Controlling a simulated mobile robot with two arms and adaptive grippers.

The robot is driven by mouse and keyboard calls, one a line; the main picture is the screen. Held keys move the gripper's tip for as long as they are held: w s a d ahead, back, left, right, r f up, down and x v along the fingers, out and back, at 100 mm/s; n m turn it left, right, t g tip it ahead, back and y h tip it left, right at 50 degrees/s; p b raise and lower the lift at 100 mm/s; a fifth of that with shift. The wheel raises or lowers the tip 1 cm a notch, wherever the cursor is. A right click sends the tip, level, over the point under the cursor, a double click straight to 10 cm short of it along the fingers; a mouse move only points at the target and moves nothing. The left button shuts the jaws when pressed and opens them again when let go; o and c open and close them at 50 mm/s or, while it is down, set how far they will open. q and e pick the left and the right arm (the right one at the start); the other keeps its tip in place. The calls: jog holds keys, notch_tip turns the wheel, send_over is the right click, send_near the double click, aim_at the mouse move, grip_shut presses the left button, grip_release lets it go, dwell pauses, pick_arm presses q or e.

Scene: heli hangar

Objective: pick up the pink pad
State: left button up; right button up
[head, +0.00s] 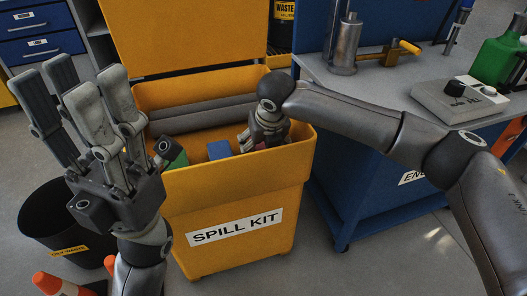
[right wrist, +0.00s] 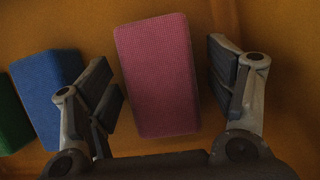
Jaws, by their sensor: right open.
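The pink pad (right wrist: 160,75) stands out in the right wrist view as a textured block on the floor of the yellow spill kit bin (head: 235,185). My right gripper (right wrist: 165,95) is open, with one finger on each side of the pink pad and gaps showing on both sides. In the head view my right gripper (head: 262,135) reaches down into the bin, and it hides most of the pink pad. My left gripper (head: 100,110) is raised in front of the bin, its fingers spread, open and empty.
A blue pad (right wrist: 50,90) and a green pad (right wrist: 10,118) lie to the left of the pink pad. Grey rolls (head: 205,115) lie along the bin's back. A blue workbench (head: 365,190) stands close on the right, and a black waste bucket (head: 55,225) on the left.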

jog(key=shift+f+p, duration=0.1)
jog(key=shift+p, duration=0.65)
jog(key=shift+f, duration=0.1)
jog(key=shift+c, duration=0.4)
jog(key=c, duration=0.9)
